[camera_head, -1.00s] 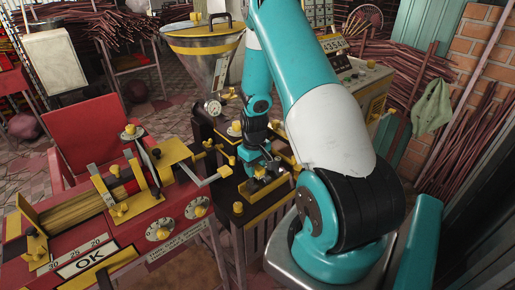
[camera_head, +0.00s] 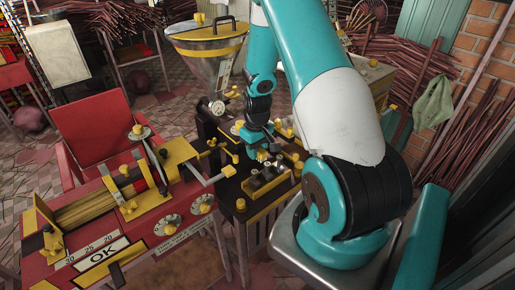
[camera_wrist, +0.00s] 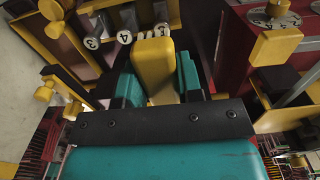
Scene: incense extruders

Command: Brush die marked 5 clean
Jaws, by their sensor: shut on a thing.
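In the wrist view, my gripper (camera_wrist: 155,82) has its two teal fingers closed on a yellow block-shaped handle (camera_wrist: 153,65). The handle's far end and any bristles are hidden. Just beyond it stand round dies with pale faces, one marked 3 (camera_wrist: 92,43) and one marked 4 (camera_wrist: 124,37). Another pale die face (camera_wrist: 162,29) shows right of the 4, partly behind the handle, and its mark is not readable. In the head view, my gripper (camera_head: 263,152) is low over the machine, just behind a yellow-edged rack (camera_head: 262,192) with dark pieces.
A red extruder bench (camera_head: 150,225) with an OK plate stands at the left. A steel hopper (camera_head: 207,50) rises behind the rack. A pressure gauge (camera_head: 217,106) is close left of my gripper. Bundles of sticks (camera_head: 470,120) lean at the right wall.

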